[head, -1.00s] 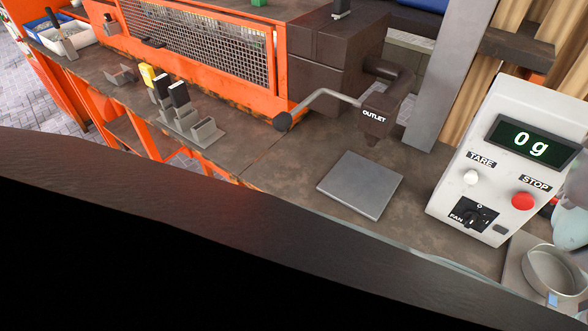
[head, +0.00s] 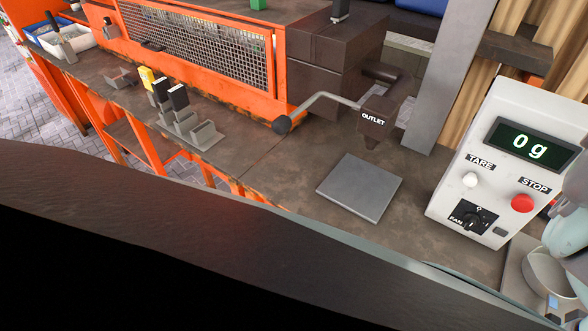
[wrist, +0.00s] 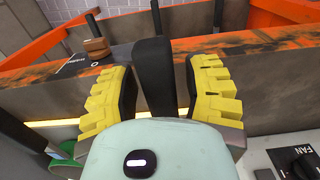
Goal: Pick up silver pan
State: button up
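A round grey-silver pan (head: 540,272) sits at the lower right of the head view, beside the control box; my pale green arm hides part of it. I cannot make out its handle there. In the wrist view my gripper (wrist: 163,92) has its two yellow fingers apart. A dark upright bar (wrist: 153,75) stands between them, with gaps showing on both sides. I cannot tell whether it belongs to the pan. My fingertips are not clear in the head view.
The white control box (head: 500,165) reads 0 g and stands close to the pan. A flat grey square plate (head: 360,188) lies under the outlet (head: 375,115). An orange mesh guard (head: 200,50) and small black and yellow holders (head: 180,110) are further left.

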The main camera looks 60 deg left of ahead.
grip_shut()
jog(key=shift+r, duration=0.15)
dwell(0.4)
